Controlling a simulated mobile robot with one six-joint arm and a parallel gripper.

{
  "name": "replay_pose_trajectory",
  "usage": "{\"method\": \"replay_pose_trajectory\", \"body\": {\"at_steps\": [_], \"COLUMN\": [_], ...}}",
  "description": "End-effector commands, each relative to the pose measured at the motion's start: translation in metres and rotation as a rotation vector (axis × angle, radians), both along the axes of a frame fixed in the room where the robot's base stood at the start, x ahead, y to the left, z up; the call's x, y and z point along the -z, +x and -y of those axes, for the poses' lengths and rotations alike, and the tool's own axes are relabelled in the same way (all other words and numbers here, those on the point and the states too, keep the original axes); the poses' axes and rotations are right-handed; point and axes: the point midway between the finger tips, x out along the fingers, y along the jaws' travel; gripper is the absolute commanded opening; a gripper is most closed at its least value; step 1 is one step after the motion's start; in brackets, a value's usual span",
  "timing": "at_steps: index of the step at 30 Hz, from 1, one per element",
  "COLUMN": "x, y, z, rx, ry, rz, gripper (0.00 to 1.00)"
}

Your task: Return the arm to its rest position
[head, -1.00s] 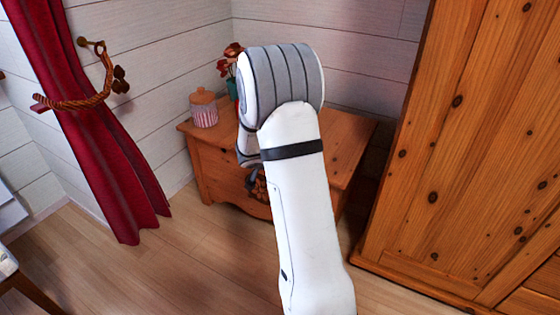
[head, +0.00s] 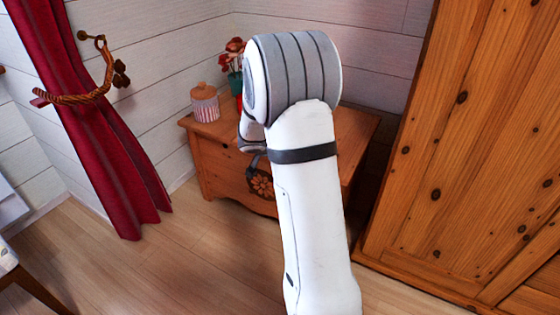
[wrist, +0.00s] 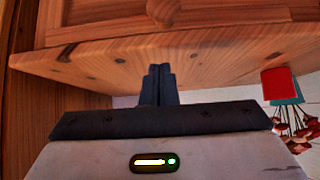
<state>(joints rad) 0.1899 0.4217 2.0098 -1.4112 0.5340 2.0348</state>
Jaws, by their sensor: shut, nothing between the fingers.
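My white and grey arm (head: 305,205) rises across the middle of the head view and bends over in front of a wooden chest (head: 225,170). Its far end hangs on the left of the bend, before the chest's front; the fingers cannot be made out clearly there. In the wrist view my gripper (wrist: 160,72) has its two dark fingers together, with nothing between them. The fingers point toward the wooden chest (wrist: 200,55), which looks upside down there. I cannot tell how wide the gap to the wood is.
On the chest stand a striped jar (head: 205,103) with a wooden lid and red flowers (head: 234,47) in a teal pot. A wardrobe (head: 460,150) stands close on the right. A red curtain (head: 100,140) hangs at left. Bare floor (head: 170,250) lies in front.

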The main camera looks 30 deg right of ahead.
Motion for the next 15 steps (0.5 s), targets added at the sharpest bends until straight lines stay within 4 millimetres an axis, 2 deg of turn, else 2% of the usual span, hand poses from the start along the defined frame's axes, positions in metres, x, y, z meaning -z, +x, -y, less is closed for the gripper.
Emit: {"method": "replay_pose_trajectory", "body": {"at_steps": [1, 6, 12, 15], "x": [0.005, 0.016, 0.025, 0.028], "y": [-0.007, -0.027, -0.043, -0.047], "z": [-0.013, -0.046, -0.071, -0.078], "rx": [-0.006, -0.008, -0.008, -0.007], "ry": [0.0, -0.004, -0.005, -0.005], "rz": [-0.006, -0.002, 0.0, 0.002], "gripper": [0.0, 0.0, 0.0, 0.0]}}
